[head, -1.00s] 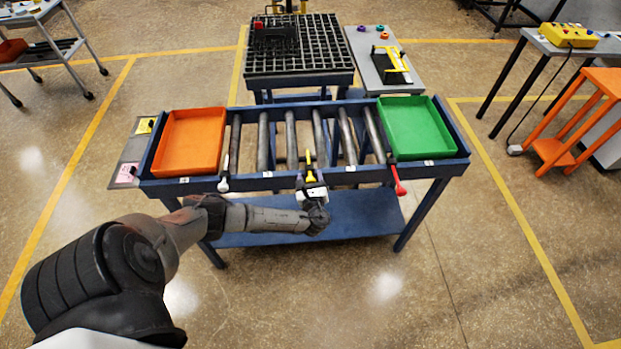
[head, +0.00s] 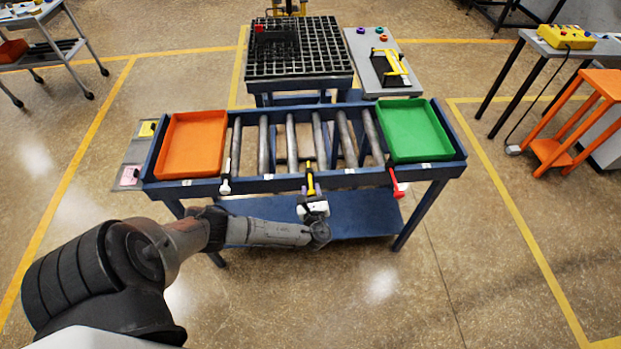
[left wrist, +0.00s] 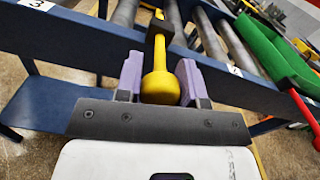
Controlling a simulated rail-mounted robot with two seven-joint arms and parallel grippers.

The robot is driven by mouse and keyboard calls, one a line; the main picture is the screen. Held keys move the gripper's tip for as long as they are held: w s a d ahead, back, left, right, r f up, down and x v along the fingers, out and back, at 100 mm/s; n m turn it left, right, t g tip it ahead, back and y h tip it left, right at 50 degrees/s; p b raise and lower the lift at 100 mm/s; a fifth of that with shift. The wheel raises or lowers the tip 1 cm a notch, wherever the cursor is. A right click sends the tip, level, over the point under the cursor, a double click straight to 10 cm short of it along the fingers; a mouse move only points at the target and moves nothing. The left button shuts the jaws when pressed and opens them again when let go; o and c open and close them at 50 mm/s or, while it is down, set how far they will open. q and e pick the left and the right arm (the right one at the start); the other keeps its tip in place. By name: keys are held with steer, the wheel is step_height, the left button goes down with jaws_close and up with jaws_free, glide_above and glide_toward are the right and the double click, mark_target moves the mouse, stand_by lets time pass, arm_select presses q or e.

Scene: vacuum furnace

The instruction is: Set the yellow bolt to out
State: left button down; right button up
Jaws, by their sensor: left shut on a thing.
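The yellow bolt (head: 310,180) sits at the middle of the blue roller table's near rail and points toward me. In the left wrist view its round yellow knob (left wrist: 160,88) and shaft lie between two purple fingers, with a dark bracket around the shaft. My left gripper (head: 311,193) is shut on the yellow bolt at the near side of the rail. The fingers partly hide the knob's sides. My right gripper is not in view.
A white-handled bolt (head: 225,178) and a red-handled bolt (head: 397,186) stand on the same rail, left and right. An orange tray (head: 192,145) and a green tray (head: 415,130) flank the rollers. Floor in front of the table is clear.

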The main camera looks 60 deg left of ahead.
arm_select(q)
steer(key=p+v, duration=0.1)
steer(key=v, duration=0.2)
steer(key=shift+r, duration=0.1)
steer(key=shift+d, duration=0.1)
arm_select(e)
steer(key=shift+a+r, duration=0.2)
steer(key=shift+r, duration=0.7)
arm_select(q)
steer(key=c, duration=1.1)
jaws_free()
steer(key=o, duration=0.3)
steer(key=shift+d, duration=0.15)
steer(key=shift+o, duration=0.3)
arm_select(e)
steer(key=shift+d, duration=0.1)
arm_select(q)
steer(key=shift+s, duration=0.1)
glide_toward(312, 196)
steer(key=v, duration=0.5)
